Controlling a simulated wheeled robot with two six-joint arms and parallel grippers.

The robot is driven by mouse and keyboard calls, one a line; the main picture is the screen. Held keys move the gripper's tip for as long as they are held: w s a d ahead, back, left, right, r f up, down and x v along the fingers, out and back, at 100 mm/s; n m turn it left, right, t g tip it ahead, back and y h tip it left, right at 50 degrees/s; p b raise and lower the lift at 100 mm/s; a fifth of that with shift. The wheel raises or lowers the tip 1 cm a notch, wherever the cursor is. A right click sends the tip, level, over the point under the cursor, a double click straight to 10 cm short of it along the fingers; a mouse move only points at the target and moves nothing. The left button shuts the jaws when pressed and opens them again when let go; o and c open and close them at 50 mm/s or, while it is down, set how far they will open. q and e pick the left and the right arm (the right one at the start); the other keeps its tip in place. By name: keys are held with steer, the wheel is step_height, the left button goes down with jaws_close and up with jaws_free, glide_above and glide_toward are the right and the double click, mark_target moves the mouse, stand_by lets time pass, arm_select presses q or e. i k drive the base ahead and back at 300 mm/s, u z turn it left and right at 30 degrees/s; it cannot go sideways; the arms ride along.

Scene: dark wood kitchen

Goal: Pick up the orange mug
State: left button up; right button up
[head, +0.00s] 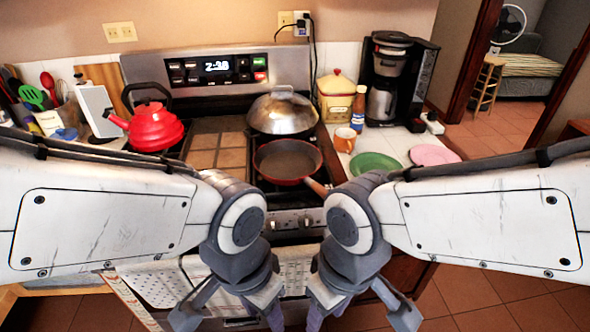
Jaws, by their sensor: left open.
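The small orange mug (345,140) stands upright on the white tiled counter right of the stove, just left of a green plate. My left gripper (232,316) is open at the bottom edge of the head view, in front of the stove and well short of the mug. My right gripper (358,314) hangs beside it at the bottom edge, also apart from the mug. Its fingertips are cut off, so its opening is unclear.
A red pan (287,160) sits on the stove, its handle pointing toward the counter. A bottle (358,108), yellow canister (337,97) and coffee maker (390,80) stand behind the mug. The green plate (376,164) and pink plate (434,155) lie to its right. A red kettle (155,127) is far left.

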mark_target(346, 143)
steer(key=z, duration=1.7)
steer(key=i, duration=0.85)
steer(key=u, duration=1.9)
